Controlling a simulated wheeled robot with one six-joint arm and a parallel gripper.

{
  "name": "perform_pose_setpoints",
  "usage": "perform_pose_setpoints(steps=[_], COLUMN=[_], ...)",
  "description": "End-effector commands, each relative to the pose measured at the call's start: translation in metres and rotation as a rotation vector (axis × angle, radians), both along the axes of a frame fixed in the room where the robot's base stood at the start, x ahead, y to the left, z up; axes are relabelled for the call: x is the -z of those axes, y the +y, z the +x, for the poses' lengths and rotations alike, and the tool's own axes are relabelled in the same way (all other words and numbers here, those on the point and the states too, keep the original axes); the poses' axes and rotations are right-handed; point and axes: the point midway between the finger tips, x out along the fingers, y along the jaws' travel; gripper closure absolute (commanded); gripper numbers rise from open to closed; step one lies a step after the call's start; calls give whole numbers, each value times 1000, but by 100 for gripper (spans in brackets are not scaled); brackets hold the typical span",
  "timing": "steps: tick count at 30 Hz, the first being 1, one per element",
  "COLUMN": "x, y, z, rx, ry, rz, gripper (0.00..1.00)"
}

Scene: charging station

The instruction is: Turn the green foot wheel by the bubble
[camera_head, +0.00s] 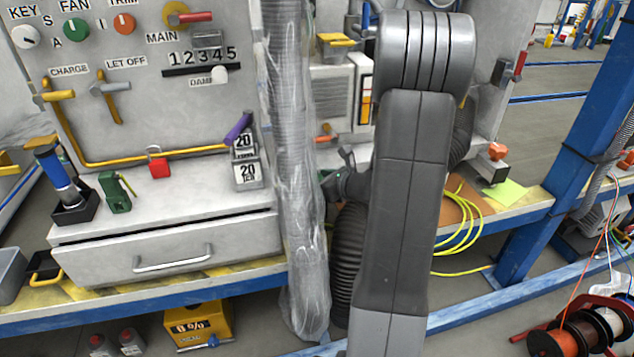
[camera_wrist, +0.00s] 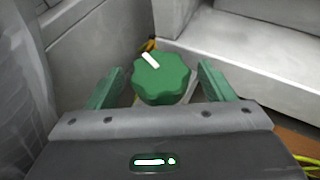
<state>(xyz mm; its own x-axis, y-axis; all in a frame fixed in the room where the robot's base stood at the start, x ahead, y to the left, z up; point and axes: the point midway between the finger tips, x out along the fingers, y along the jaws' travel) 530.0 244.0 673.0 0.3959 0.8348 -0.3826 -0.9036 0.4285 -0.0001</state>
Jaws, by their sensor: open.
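The green foot wheel (camera_wrist: 161,80) is a lobed knob with a white mark on its top. It shows in the wrist view, just ahead of my gripper. My gripper (camera_wrist: 160,86) is open, with one green finger on the left of the wheel and one on the right. Gaps show between the wheel and both fingers, so it does not look gripped. A small yellow and dark part (camera_wrist: 150,44) shows just behind the wheel; I cannot tell if it is the bubble. In the head view my arm covers this area, and I cannot make out the wheel there.
A pale ledge (camera_wrist: 250,75) runs close behind and right of the wheel. In the head view, a plastic-wrapped hose (camera_head: 298,200) hangs left of my arm. Yellow cable (camera_head: 462,230) lies on the bench to its right. A blue post (camera_head: 570,150) stands farther right.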

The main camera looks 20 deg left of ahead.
Motion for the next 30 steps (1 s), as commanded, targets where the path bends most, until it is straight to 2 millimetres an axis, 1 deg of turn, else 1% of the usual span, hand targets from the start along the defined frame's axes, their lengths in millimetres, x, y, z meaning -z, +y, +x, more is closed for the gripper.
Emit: perform_pose_setpoints(steps=[3, 4, 10, 20, 26, 30], x=[0, 0, 0, -2, -3, -4], y=[0, 0, 0, -1, -2, -2], z=[0, 0, 0, 0, 3, 5], rx=[0, 0, 0, -36, -139, -254], ry=[0, 0, 0, 1, 1, 2], rz=[0, 0, 0, 0, -1, -1], gripper=[25, 29, 68, 68, 68, 68])
